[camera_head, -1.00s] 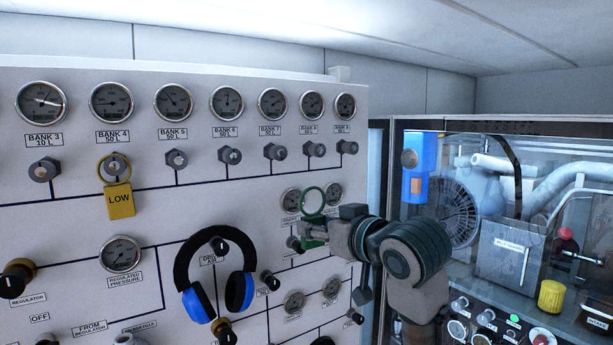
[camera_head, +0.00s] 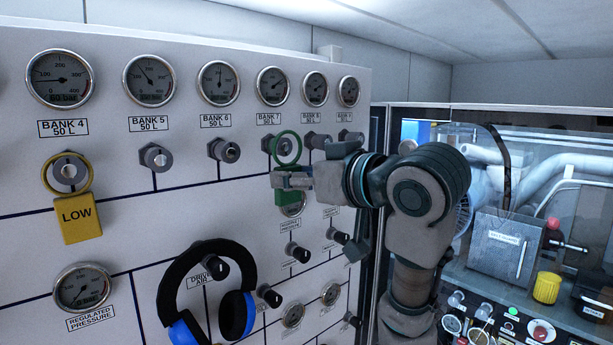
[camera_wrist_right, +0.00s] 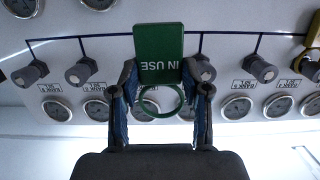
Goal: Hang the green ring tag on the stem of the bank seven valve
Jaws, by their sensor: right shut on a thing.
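The green tag (camera_head: 286,198) hangs below my right gripper (camera_head: 292,181), which is shut on it near where the plate meets its ring. The green ring (camera_head: 296,140) stands up above the fingers. In the head view it overlaps the bank seven valve (camera_head: 269,146), under the BANK 7 label. The wrist view shows the tag's plate (camera_wrist_right: 158,45), reading IN USE upside down, and the ring (camera_wrist_right: 160,116) between the fingers (camera_wrist_right: 166,90). No stem shows inside the ring there, so it looks in front of the valve, not around it. My left gripper is out of view.
A yellow LOW tag (camera_head: 80,217) hangs on the bank 4 valve. The bank 6 valve (camera_head: 224,150) is left of the ring and the bank 8 valve (camera_head: 317,140) right of it. Blue-black headphones (camera_head: 170,290) hang lower on the panel. A glass-fronted cabinet (camera_head: 520,220) stands right.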

